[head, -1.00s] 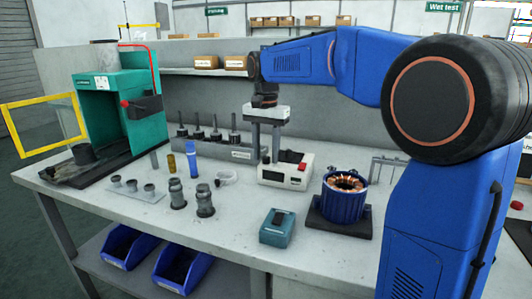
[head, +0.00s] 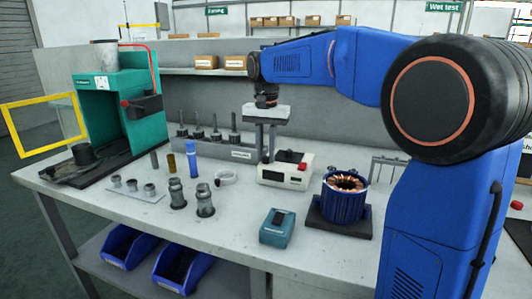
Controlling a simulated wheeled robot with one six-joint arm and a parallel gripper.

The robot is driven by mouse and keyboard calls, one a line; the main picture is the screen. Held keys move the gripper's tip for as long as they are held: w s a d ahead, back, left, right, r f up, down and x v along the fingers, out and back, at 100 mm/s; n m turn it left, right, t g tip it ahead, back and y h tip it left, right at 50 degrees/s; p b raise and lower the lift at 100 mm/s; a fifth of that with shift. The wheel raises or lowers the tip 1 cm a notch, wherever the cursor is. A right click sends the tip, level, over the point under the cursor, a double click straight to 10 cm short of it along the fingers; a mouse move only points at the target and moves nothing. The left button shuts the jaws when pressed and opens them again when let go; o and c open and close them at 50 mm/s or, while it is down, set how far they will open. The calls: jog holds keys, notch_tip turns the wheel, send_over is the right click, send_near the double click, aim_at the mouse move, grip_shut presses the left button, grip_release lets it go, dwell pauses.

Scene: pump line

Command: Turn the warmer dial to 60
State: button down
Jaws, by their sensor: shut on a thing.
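The warmer (head: 285,176) is a white box with a small display on its front and a red part on top at its right. It stands on the bench right of the middle. My gripper (head: 266,159) points down at the warmer's left top corner, its two fingers close together. It is shut on the warmer's dial, which is mostly hidden between and behind the fingers. The dial's marks and the display reading are too small to read.
A blue stator (head: 343,200) and a teal box (head: 277,229) stand in front of the warmer. A rack with upright pins (head: 208,140) is behind, left of my gripper. Grey fittings (head: 205,203) and a green machine (head: 112,105) are farther left.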

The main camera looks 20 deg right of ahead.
aim_at(266, 157)
jog(key=n, duration=1.2)
dwell(0.6)
jog(key=c, duration=1.6)
grip_release()
jog(key=shift+o, duration=0.2)
jog(key=shift+r, duration=0.1)
notch_tip(266, 157, up, 17)
jog(key=shift+r, duration=0.15)
